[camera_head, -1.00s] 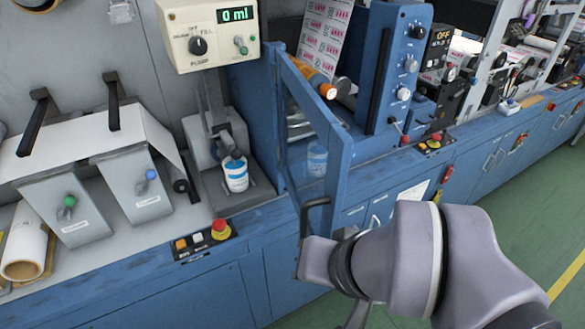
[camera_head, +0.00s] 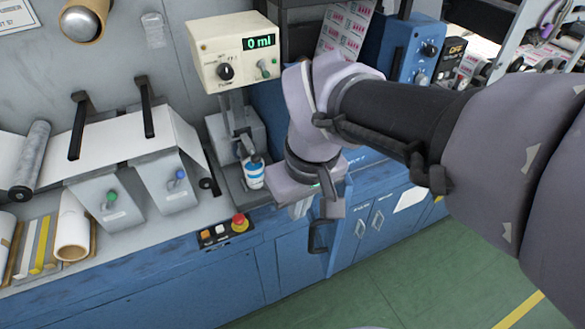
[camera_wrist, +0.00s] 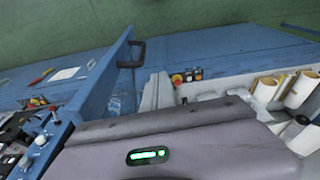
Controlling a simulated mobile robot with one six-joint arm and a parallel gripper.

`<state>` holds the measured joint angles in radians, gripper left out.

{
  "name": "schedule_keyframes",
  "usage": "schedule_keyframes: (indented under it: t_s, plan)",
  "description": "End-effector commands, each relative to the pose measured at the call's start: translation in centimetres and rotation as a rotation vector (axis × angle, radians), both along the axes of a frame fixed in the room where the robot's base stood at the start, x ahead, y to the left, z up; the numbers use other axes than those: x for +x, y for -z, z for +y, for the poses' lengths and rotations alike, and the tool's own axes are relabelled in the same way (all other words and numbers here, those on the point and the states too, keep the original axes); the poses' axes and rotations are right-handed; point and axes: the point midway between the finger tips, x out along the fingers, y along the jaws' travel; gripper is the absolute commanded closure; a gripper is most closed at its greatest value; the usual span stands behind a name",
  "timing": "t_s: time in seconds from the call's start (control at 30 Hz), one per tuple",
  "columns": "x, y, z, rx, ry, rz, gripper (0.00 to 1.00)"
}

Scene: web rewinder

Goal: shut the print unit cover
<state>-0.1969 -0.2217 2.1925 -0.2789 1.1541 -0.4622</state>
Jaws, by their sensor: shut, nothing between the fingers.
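The print unit cover is a blue-framed, see-through door that stands swung out from the machine. In the wrist view the cover (camera_wrist: 103,75) shows nearly edge-on, with its black handle (camera_wrist: 134,52) near the top end. In the head view my arm hides most of the cover, and the handle (camera_head: 318,236) shows below my wrist. My gripper (camera_wrist: 157,88) is shut and empty, just to the right of the cover in the wrist view. In the head view my gripper (camera_head: 302,206) is close to the handle. I cannot tell whether it touches the cover.
A control box reading 0 ml (camera_head: 232,50) hangs above a blue-and-white cup (camera_head: 254,174). A red stop button (camera_head: 239,221) sits on the front edge to the left. The green floor (camera_head: 400,270) in front is clear.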

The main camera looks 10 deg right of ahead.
Motion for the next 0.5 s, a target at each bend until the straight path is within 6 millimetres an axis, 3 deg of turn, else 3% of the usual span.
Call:
schedule_keyframes:
  t_s: [0.1, 0.2, 0.33, 0.5]
  plan:
    - [3.0, 2.6, 2.2, -0.147, -0.326, 0.173, 1.0]
    - [4.6, 4.7, 3.7, -0.234, -0.543, 0.281, 1.0]
    - [5.4, 6.4, 4.4, -0.282, -0.669, 0.344, 1.0]
    - [5.1, 8.9, 4.0, -0.286, -0.681, 0.352, 1.0]
